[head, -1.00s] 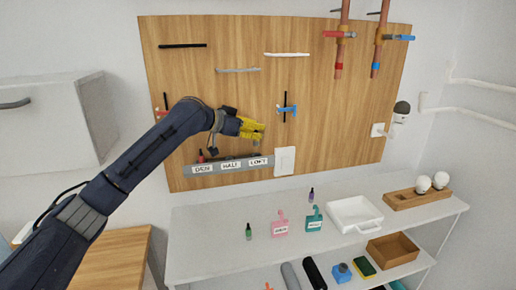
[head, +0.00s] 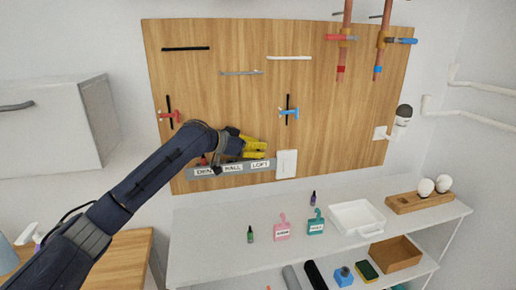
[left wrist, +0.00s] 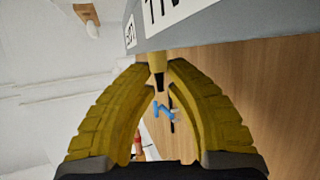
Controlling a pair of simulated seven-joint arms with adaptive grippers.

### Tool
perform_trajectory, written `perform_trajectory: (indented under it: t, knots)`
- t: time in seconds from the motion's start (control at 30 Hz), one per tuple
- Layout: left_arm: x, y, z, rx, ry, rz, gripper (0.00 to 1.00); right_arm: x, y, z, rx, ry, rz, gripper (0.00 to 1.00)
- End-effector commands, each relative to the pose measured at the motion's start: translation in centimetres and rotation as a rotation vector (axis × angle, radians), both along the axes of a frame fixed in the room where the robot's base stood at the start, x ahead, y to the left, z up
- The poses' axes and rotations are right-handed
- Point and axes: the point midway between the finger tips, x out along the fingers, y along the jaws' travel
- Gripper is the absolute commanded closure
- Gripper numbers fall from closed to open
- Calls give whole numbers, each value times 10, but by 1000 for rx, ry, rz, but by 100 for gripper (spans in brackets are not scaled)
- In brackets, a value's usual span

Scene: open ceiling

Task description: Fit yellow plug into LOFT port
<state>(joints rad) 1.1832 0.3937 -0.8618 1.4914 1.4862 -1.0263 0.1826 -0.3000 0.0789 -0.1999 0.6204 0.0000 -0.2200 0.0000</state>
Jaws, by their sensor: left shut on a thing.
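The grey port strip (head: 240,177) is mounted low on the wooden board, with labels DEN, HALL and LOFT (head: 261,164) from left to right. My left gripper (head: 258,149), with yellow fingers, is just above the LOFT end of the strip. In the left wrist view its fingertips (left wrist: 159,66) are closed on the yellow plug (left wrist: 157,57), which has a dark lower end. The plug is right by the strip's edge (left wrist: 180,35); whether it is in the port I cannot tell. In the head view the fingers hide the plug and the port opening. My right gripper is not in view.
A red piece (head: 203,160) shows at the DEN end. A white plate (head: 286,164) is right of the strip. A blue-handled valve (head: 289,113) hangs above. The shelf (head: 215,215) below holds bottles and a white tray (head: 356,217).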

Motion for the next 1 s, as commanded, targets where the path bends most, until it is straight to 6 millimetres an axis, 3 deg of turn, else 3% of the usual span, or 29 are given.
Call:
perform_trajectory:
  t: [0.07,0.1,0.27,0.6,1.0]
  knots:
    - [0,0,-3,1,1,0,100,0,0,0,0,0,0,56]
    - [0,0,-2,0,0,0,82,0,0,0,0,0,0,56]
    - [0,0,-2,1,1,0,63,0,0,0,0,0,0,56]
    - [0,0,2,0,0,0,62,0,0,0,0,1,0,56]
    - [-33,47,25,2,-2,2,62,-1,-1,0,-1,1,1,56]
